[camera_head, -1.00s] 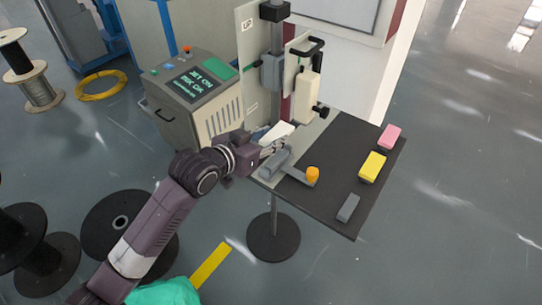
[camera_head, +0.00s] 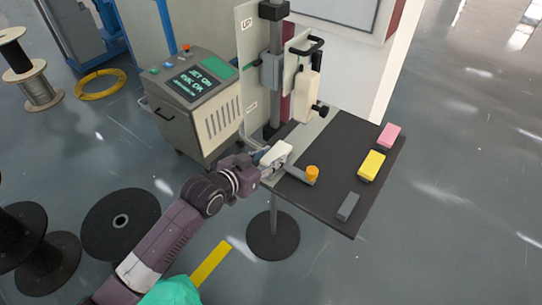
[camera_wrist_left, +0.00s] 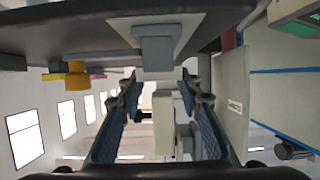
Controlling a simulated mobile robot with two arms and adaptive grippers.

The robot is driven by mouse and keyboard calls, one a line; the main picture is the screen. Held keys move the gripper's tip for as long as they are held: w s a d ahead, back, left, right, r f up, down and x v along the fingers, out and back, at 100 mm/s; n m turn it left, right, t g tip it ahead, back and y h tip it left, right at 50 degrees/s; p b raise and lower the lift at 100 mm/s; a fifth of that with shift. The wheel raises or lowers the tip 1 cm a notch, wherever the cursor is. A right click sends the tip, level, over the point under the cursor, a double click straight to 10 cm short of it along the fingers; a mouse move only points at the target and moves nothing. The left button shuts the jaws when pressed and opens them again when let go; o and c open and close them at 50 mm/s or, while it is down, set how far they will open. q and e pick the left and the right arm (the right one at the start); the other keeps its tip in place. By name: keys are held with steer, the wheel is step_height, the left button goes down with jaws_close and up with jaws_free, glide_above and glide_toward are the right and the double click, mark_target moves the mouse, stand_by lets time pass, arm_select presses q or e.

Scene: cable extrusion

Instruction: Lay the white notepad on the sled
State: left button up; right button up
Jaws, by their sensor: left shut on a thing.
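The white notepad (camera_head: 277,152) is at the left edge of the dark table, at the fingers of my left gripper (camera_head: 270,158). My left gripper is shut on it. The notepad covers most of the grey sled block in the head view; a grey arm with an orange knob (camera_head: 312,173) sticks out to its right. I cannot tell whether notepad and sled touch. In the left wrist view the two fingers (camera_wrist_left: 160,110) stand apart on either side of pale shapes, and a grey block (camera_wrist_left: 158,48) shows beyond them. My right gripper is not in view.
Pink (camera_head: 388,135), yellow (camera_head: 371,165) and grey (camera_head: 348,206) blocks lie on the right part of the dark table (camera_head: 335,150). A vertical column with a cream device (camera_head: 307,92) rises behind. A control box (camera_head: 195,100) stands on the left. The table's middle is clear.

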arm_select(q)
steer(key=o, duration=1.1)
steer(key=shift+o, duration=0.2)
steer(key=shift+r, duration=0.15)
steer(key=shift+s+a, duration=0.2)
steer(key=v, duration=1.1)
steer(key=shift+s+r+b, duration=0.2)
steer(key=shift+b, duration=0.2)
steer(key=shift+a+f, duration=0.1)
